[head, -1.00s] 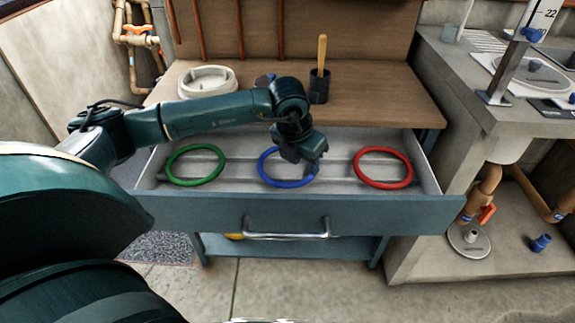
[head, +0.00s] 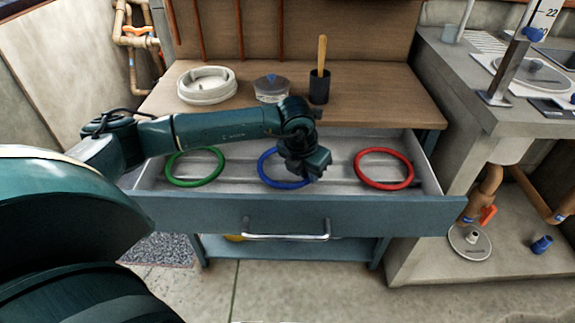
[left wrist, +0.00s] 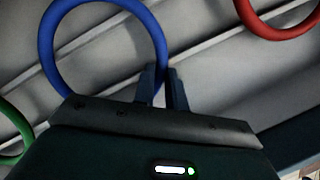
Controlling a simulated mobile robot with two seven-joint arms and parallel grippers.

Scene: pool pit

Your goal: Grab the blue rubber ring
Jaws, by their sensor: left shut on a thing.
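The blue rubber ring (head: 266,170) lies in the middle of the open drawer (head: 300,215), partly hidden behind my left gripper. My left gripper (head: 308,172) reaches down into the drawer at the ring's right side. In the left wrist view the blue ring (left wrist: 48,45) runs to the fingers, and the left gripper (left wrist: 162,80) is shut on its rim, with the fingers close together. My right gripper is in neither view.
A green ring (head: 170,170) lies left of the blue one and a red ring (head: 384,185) lies right, in the same drawer. A white coiled thing (head: 207,88), a clear jar (head: 271,92) and a dark cup (head: 319,90) stand on the bench top.

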